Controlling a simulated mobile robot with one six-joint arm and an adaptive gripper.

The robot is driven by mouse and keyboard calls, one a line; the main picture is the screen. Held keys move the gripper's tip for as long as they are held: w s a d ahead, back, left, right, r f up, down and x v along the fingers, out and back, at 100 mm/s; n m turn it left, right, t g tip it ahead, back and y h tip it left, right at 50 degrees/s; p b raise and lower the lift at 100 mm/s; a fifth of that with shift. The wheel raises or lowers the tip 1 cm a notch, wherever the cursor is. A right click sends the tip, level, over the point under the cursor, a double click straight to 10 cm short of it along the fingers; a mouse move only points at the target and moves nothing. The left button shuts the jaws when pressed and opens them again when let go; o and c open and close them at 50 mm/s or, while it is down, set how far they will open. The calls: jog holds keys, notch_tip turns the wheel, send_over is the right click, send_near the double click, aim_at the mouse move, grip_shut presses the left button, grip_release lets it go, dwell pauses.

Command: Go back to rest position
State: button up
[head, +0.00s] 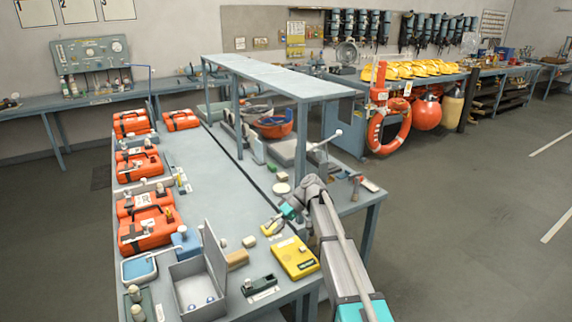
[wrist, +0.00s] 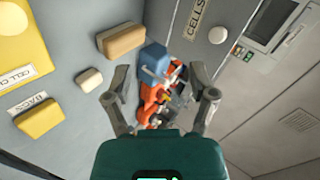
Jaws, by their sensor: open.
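My gripper (wrist: 158,72) is open, its two dark fingers spread apart with nothing held between them. Behind the gap, farther off, a blue block (wrist: 153,58) and orange cases show in the wrist view. In the head view my arm reaches in from the lower right over the near right part of the workbench (head: 205,165), with the gripper end (head: 278,220) near the yellow device (head: 293,258). The fingers are too small to make out there.
Orange cases (head: 148,229) line the bench's left side. An open grey box (head: 197,287) stands at the near edge, beside a tan block (head: 237,260). Open floor (head: 470,220) lies to the right.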

jog(key=s+d+f+m+t+h, duration=0.3)
jog(key=s+d+f+m+h, duration=0.1)
jog(key=s+d, duration=0.6)
jog(key=s+d+f+m+t+h, duration=0.2)
jog(key=s+d+f+m+h, duration=0.2)
jog(key=s+d, duration=0.7)
jog(key=d+m+h, duration=0.1)
jog(key=d, duration=0.2)
jog(key=shift+d+t, duration=0.2)
jog(key=shift+t, duration=0.2)
jog(key=shift+c, duration=1.1)
jog(key=shift+a, duration=0.1)
